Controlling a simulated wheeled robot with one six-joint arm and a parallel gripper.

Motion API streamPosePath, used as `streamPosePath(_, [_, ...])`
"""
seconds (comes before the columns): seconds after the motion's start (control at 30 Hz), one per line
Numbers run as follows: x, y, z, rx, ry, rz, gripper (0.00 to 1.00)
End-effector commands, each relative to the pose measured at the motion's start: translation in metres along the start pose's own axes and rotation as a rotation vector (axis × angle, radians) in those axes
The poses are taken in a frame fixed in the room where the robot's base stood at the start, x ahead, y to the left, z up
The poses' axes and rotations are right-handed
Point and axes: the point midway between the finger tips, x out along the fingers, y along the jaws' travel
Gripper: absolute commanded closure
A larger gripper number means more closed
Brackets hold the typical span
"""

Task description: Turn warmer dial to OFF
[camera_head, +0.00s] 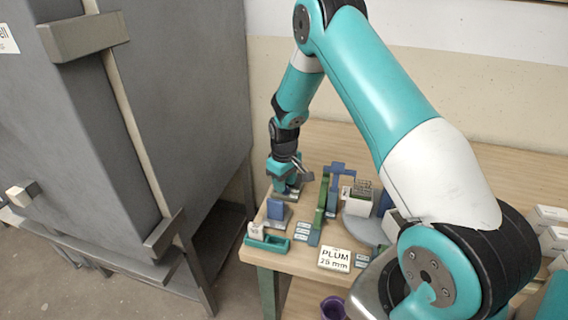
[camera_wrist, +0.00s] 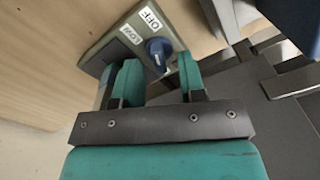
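The warmer dial (camera_wrist: 158,50) is a dark blue knob on a grey-green panel (camera_wrist: 112,53) in the wrist view. White labels on the panel read OFF (camera_wrist: 150,18) and LOW (camera_wrist: 130,34); any further label is hidden. My gripper (camera_wrist: 159,64) is open, with one teal finger on each side of the dial. A gap shows beside the knob, and I see no clear contact. I cannot tell where the dial points. In the head view my gripper (camera_head: 287,188) is low over the table's far left corner; the dial is hidden there.
A large grey cabinet (camera_head: 190,90) stands left.

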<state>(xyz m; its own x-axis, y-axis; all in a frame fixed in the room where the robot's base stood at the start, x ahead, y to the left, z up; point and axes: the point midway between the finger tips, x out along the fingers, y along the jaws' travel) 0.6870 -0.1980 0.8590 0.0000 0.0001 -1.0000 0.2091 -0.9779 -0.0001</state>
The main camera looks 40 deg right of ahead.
Motion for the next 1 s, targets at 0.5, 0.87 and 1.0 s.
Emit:
streamPosePath(0.5, [-0.120, 0.000, -0.001, 0.000, 0.006, 0.003, 0.63])
streamPosePath(0.87, [-0.166, 0.000, 0.000, 0.001, 0.002, 0.001, 0.63])
streamPosePath(1.0, [-0.168, 0.000, 0.000, 0.001, 0.001, 0.000, 0.63])
